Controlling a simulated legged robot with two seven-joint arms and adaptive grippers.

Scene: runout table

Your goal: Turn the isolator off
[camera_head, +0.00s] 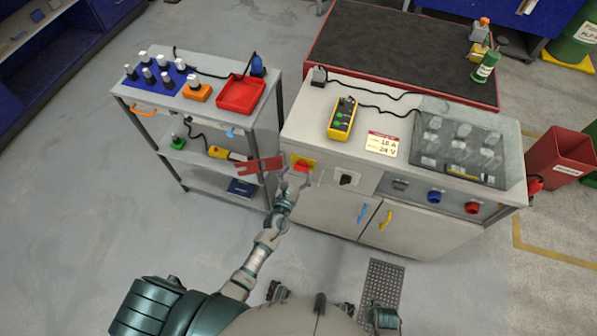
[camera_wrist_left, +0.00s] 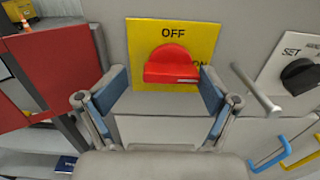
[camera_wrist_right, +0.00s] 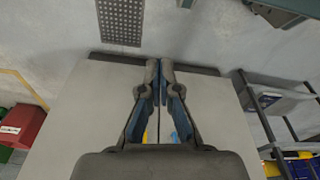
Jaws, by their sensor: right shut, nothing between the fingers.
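The isolator is a red knob (camera_wrist_left: 172,66) on a yellow plate (camera_wrist_left: 205,38) marked OFF at the top and ON at the right. The knob's grip lies about sideways, with a pale mark at its right end by ON. In the head view the knob (camera_head: 302,167) is on the cabinet's front, at the left. My left gripper (camera_wrist_left: 164,82) is open, with one finger on each side of the knob's lower part; contact cannot be told. It also shows in the head view (camera_head: 294,180). My right gripper (camera_wrist_right: 160,72) is shut and empty, away from the isolator.
A black selector (camera_wrist_left: 300,76) marked SET sits right of the isolator. A red panel (camera_head: 260,165) is just left. The cabinet top (camera_head: 300,122) holds a yellow control box (camera_head: 342,118). Blue and yellow door handles (camera_head: 385,220) are below. A trolley (camera_head: 150,104) stands left.

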